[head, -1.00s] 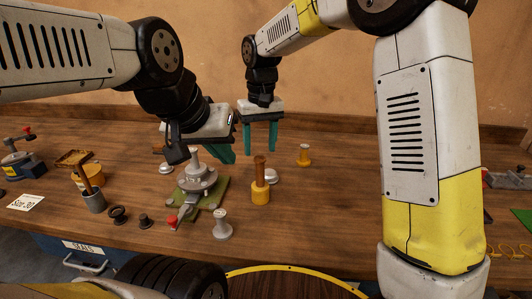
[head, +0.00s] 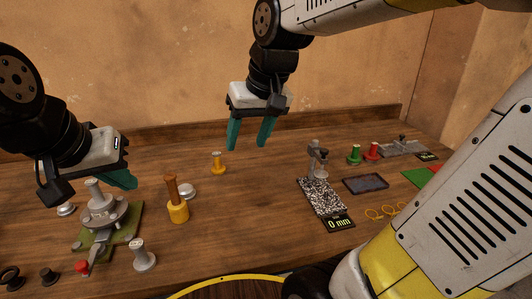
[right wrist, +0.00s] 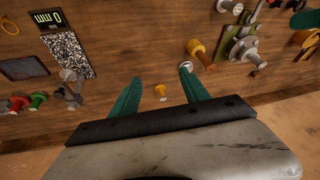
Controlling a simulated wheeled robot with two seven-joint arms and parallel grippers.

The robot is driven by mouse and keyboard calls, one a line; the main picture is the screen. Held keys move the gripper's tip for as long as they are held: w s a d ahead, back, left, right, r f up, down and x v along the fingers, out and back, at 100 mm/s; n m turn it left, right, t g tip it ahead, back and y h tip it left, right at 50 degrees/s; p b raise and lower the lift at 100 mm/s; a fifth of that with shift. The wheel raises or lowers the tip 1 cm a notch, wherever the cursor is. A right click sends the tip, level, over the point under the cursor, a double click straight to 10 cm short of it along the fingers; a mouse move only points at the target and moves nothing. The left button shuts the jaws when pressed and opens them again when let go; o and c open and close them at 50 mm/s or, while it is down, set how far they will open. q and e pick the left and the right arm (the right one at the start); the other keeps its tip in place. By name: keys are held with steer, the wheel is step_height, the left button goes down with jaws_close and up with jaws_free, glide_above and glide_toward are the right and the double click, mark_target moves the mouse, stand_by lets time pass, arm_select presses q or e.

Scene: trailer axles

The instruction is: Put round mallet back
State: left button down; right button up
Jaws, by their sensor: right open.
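The round mallet, with a yellow head (head: 178,212) and a brown wooden handle, stands upright on the wooden table. It also shows in the right wrist view (right wrist: 196,48). My right gripper (head: 250,146) is open and empty, with teal fingers apart, raised above the back of the table to the right of the mallet. My left gripper (head: 122,180) is left of the mallet, behind the grey fixture (head: 100,213) on a green plate. Its fingers overlap in the picture, so its opening is unclear.
A small yellow peg (head: 217,163) stands behind the mallet, and a silver dome (head: 187,190) is close beside it. A grey flanged post (head: 143,257) stands in front. A dial stand on a speckled base (head: 322,200) is to the right. The table between mallet and stand is clear.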

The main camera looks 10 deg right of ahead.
steer(key=s+d+f+m+t, duration=0.1)
steer(key=s+d+t, duration=0.1)
steer(key=s+d, duration=0.3)
steer(key=shift+s+f+m, duration=0.3)
steer(key=shift+s+f, duration=0.1)
steer(key=shift+s, duration=0.8)
